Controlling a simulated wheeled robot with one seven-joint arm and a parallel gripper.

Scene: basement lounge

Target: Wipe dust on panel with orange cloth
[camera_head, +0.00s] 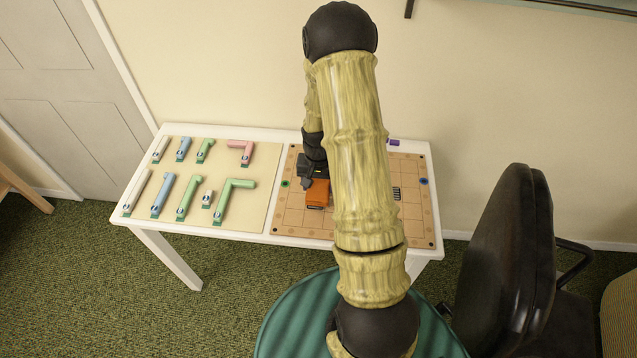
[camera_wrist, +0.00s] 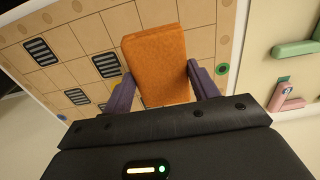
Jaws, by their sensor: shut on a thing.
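The orange cloth (camera_wrist: 158,62) is a thick block-like pad between the two dark fingers of my gripper (camera_wrist: 160,88) in the wrist view. My gripper is shut on it. In the head view the cloth (camera_head: 317,194) shows just below my gripper (camera_head: 314,178), over the left part of the panel. The panel (camera_head: 290,222) is a tan gridded board on the right half of the white table. In the wrist view the panel (camera_wrist: 205,40) has several dark striped squares. I cannot tell whether the cloth touches the panel. My arm hides the panel's middle, and no dust is clear.
The white table (camera_head: 195,226) stands against the wall. A cream board (camera_head: 262,185) on its left half holds several coloured pipe pieces, including a green elbow (camera_head: 222,200) and a pink elbow (camera_head: 245,150). A purple thing (camera_head: 393,142) lies at the panel's back edge. A black chair (camera_head: 508,270) stands at right.

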